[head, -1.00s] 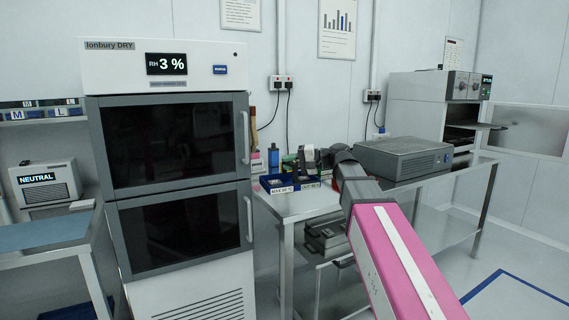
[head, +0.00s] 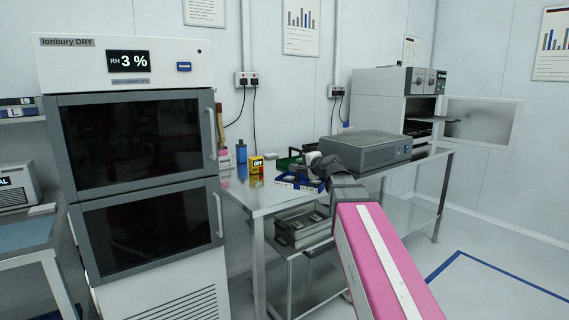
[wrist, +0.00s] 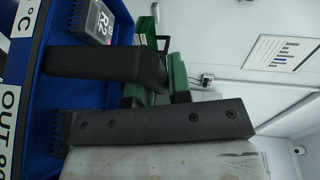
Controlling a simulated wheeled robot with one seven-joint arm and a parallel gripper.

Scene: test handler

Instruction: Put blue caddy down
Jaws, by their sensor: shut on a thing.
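The blue caddy (head: 287,183) is at the front part of the steel bench, with white labels on its front. In the wrist view the blue caddy (wrist: 35,95) fills the left side, with labels reading "°C" and "OUT 80" in part. A grey piece marked R2 (wrist: 92,22) sits in it. My gripper (head: 312,172) is at the caddy; in the wrist view its two black fingers (wrist: 58,95) reach into the caddy and are shut on part of it. The head view does not show clearly whether the caddy's underside touches the bench.
A green container (head: 285,163) is just behind the caddy. A yellow box marked OFF (head: 257,165) and a blue bottle (head: 241,153) stand to its left. A grey instrument (head: 372,148) stands to the right on the bench (head: 268,200). The bench's front left corner is bare.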

